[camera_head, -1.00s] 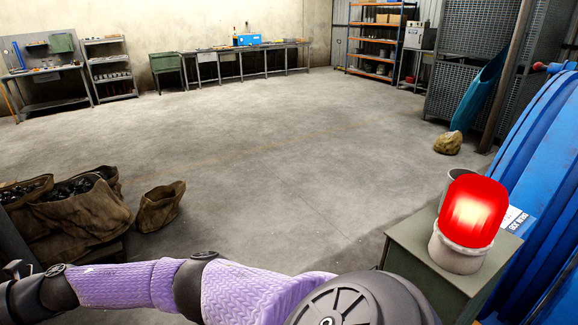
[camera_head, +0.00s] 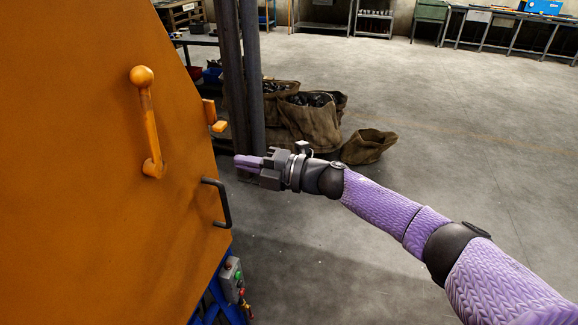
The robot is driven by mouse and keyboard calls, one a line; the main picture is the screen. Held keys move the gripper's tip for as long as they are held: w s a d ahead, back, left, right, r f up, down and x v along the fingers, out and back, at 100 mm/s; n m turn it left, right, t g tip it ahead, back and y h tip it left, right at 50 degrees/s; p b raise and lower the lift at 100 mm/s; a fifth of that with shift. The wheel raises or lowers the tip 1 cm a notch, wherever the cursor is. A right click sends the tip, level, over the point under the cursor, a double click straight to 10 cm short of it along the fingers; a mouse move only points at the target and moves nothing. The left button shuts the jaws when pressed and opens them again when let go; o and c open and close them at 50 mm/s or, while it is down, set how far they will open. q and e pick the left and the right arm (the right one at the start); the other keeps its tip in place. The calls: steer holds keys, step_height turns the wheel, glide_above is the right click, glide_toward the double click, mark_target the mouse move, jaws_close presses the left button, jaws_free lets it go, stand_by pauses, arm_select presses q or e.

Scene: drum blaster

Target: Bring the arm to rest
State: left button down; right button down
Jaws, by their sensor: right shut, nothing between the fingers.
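My right arm, in a purple sleeve, reaches in from the lower right of the head view. Its gripper (camera_head: 247,162) points left, with purple fingers closed together and nothing between them. The fingertips show just right of the orange machine door (camera_head: 95,200), near its black handle (camera_head: 222,203), and appear apart from it. The door has an orange lever (camera_head: 149,125) with a round knob. My left gripper is not in view.
A control box (camera_head: 233,280) with buttons is below the door on a blue frame. Dark posts (camera_head: 241,70) and brown sacks (camera_head: 308,122) stand behind the gripper. Workbenches (camera_head: 510,17) line the back. The grey floor at centre right is open.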

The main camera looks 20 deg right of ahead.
steer(key=v, duration=0.6)
steer(key=s+d+f+m+t+h, duration=0.15)
steer(key=f+m+h, duration=0.35)
steer(key=f, duration=0.5)
steer(key=s+d+f+m+t+h, duration=0.1)
steer(key=d+f+m+h, duration=0.25)
steer(key=f+m, duration=0.6)
steer(key=s+f+m+g+h+b, duration=0.1)
steer(key=s+f+m+g+h, duration=0.1)
steer(key=s+f, duration=0.4)
steer(key=s+f+m+g+h, duration=0.2)
steer(key=s+f, duration=0.3)
steer(key=f, duration=0.4)
steer(key=s+a+f+m+g, duration=0.1)
steer(key=s+f+m+g, duration=0.1)
steer(key=s, duration=0.8)
steer(key=s+a+f+m+g+h, duration=0.1)
steer(key=s+f+g, duration=0.3)
steer(key=s, duration=0.7)
steer(key=s+a+f+m+g+h, duration=0.1)
steer(key=s+f+m+g, duration=0.2)
steer(key=s+f, duration=0.3)
steer(key=s+m+b, duration=0.1)
steer(key=s, duration=0.3)
steer(key=shift+s+a+f, duration=0.15)
steer(key=shift+a+f, duration=0.15)
steer(key=shift+f, duration=0.05)
